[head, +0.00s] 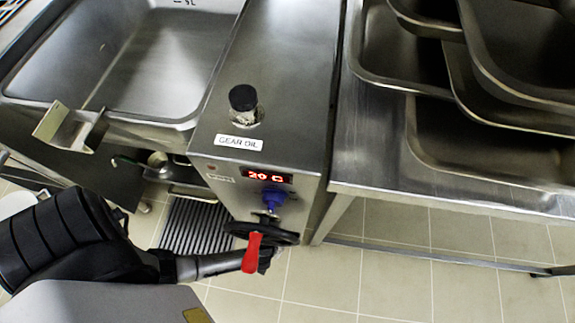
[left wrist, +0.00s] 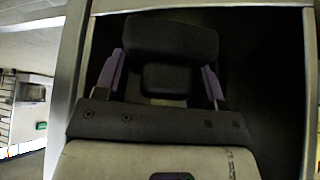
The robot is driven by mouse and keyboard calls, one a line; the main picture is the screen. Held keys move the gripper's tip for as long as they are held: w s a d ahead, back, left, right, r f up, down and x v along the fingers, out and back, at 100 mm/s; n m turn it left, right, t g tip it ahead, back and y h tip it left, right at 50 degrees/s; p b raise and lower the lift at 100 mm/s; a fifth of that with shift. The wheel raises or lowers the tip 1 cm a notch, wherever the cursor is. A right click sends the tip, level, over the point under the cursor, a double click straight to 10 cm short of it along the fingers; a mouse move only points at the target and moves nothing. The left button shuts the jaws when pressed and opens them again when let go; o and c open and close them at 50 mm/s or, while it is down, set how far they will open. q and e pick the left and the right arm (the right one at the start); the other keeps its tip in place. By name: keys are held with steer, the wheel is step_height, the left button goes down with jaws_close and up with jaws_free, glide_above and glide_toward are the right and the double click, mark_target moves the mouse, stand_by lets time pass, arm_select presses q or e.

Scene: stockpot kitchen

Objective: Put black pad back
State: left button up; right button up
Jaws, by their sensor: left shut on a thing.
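In the left wrist view, my left gripper (left wrist: 163,76) has purple fingers on either side of a black pad (left wrist: 172,36). The pad has a wide, rounded upper part and a smaller block below it, between the fingers. The gripper is shut on it. The pad is in front of a dark recess or panel (left wrist: 262,70) with a pale metal frame; whether it touches this is unclear. My right gripper is in neither view.
A steel unit (head: 280,60) labelled GEAR OIL has a black-capped neck (head: 243,98), a lit display (head: 270,176) and a red lever (head: 252,252) low in front. A sink basin (head: 165,55) is at left. Steel pans (head: 480,140) fill the right counter. Tiled floor (head: 400,265) is clear.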

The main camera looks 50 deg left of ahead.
arm_select(q)
steer(key=w, duration=0.2)
steer(key=w+a, duration=0.1)
steer(key=w, duration=0.1)
steer(key=w+b, duration=0.1)
steer(key=shift+w+a, duration=0.3)
steer(key=shift+w, duration=0.1)
steer(key=shift+w+a+f+b, duration=0.1)
steer(key=shift+w+b, duration=0.2)
steer(key=shift+w, duration=0.1)
steer(key=f+b, duration=0.3)
steer(key=shift+w+a, duration=0.1)
steer(key=shift+w, duration=0.25)
steer(key=shift+f, duration=0.25)
steer(key=shift+s, duration=0.2)
